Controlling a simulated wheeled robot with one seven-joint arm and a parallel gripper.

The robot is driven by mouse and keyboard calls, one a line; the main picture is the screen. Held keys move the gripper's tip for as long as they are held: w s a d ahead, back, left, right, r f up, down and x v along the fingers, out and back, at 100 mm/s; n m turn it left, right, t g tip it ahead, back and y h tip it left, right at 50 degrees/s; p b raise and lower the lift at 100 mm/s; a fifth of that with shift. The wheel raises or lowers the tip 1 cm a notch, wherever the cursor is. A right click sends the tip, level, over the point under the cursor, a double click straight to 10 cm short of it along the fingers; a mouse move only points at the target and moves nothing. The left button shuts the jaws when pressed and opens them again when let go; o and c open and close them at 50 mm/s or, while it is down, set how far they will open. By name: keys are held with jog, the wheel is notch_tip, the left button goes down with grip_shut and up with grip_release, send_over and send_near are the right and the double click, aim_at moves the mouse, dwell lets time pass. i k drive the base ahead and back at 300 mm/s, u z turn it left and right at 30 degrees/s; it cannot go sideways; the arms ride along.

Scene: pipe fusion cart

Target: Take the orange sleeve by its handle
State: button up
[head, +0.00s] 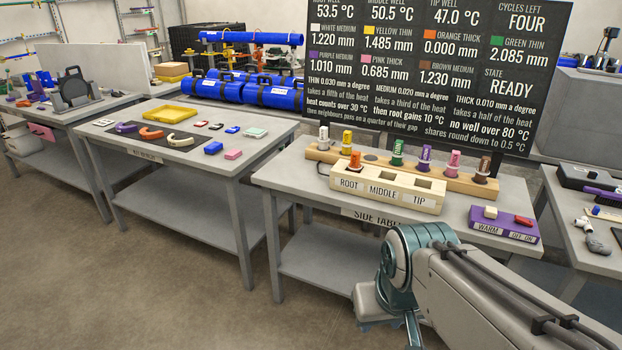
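The orange sleeve (355,161) stands upright in the ROOT well of the pale wooden block (426,207) on the side table. It has a paler top part, too small to make out fully as a handle. The MIDDLE and TIP wells look dark and empty. My gripper (385,322) is low at the front, partly hidden by my arm, well apart from the sleeve and in front of the table. Its fingers cannot be made out, and nothing is seen held in it.
Behind the block, a wooden rack (376,163) holds white (323,139), yellow (347,141), green (397,153), purple (424,158), pink (453,163) and brown (483,170) sleeves. A purple switch box (505,225) stands right. A readout board (435,75) rises behind. Bare tabletop lies left.

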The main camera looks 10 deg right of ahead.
aim_at(355, 165)
jog(key=u, duration=0.55)
jog(key=i, duration=0.7)
jog(key=u, duration=0.45)
jog(key=i, duration=1.1)
jog(key=z, duration=1.2)
jog(key=i, duration=0.85)
jog(key=z, duration=0.9)
